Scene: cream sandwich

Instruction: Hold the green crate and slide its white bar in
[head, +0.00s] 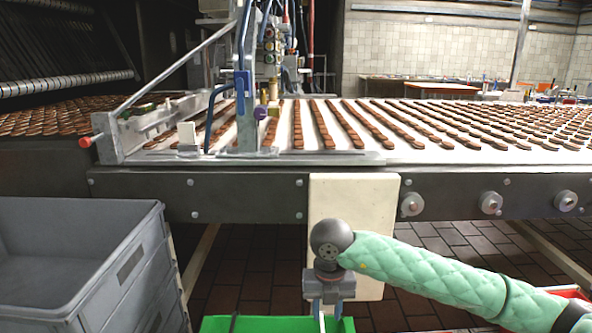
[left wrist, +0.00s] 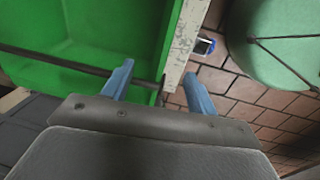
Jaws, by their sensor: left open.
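The green crate (head: 270,324) shows only as a strip at the bottom of the head view; the rest is cut off. In the left wrist view its green inside (left wrist: 100,25) fills the upper left, with a dark rod across it. A worn white bar (left wrist: 186,42) runs along the crate's right side there. My left gripper (left wrist: 157,70) is open, its blue fingers on either side of the bar's near end; contact is unclear. It is out of the head view. My right gripper (head: 328,310) points down at the crate's far edge, fingers apart; whether it grips the rim is unclear.
Grey stacked bins (head: 80,250) stand at left. A conveyor (head: 420,155) with rows of brown biscuits crosses behind, and a cream panel (head: 352,200) hangs before its side. A pale green rounded thing (left wrist: 275,40) is at upper right.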

